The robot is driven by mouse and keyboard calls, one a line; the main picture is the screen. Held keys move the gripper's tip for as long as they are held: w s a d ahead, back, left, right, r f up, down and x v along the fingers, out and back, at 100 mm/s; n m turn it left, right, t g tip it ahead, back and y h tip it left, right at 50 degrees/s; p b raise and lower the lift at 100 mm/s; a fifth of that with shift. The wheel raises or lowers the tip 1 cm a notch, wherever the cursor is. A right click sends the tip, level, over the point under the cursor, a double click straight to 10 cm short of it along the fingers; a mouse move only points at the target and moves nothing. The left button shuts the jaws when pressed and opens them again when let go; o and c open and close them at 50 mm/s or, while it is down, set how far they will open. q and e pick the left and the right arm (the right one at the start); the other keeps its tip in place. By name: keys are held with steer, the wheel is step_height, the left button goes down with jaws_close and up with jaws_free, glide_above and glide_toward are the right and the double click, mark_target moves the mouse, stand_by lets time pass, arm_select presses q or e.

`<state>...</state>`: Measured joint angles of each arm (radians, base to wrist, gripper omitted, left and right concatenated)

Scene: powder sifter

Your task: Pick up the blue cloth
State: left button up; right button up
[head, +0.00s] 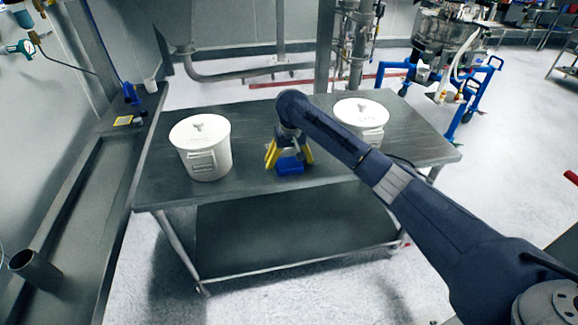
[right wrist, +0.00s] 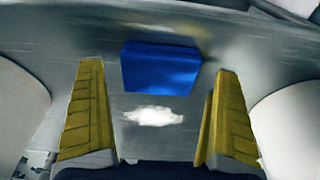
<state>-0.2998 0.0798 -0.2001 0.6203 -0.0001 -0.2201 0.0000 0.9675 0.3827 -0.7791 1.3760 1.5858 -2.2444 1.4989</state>
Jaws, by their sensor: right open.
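The blue cloth (head: 290,165) lies on the steel table between two white lidded buckets. It also shows in the right wrist view (right wrist: 160,67) as a blue block-like shape just beyond the fingertips. My right gripper (head: 289,158) is over the cloth with its yellow fingers spread. I cannot tell the exact height of the fingertips above the table. My left gripper is not in view.
The steel table (head: 165,185) carries a white bucket (head: 203,148) left of the gripper and another white bucket (head: 362,118) to its right, partly behind my right arm. Bare tabletop lies around the cloth. A steel counter (head: 100,165) runs along the left.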

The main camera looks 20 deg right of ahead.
steer(key=shift+w+f, duration=0.15)
steer(key=shift+f, duration=0.85)
steer(key=c, duration=1)
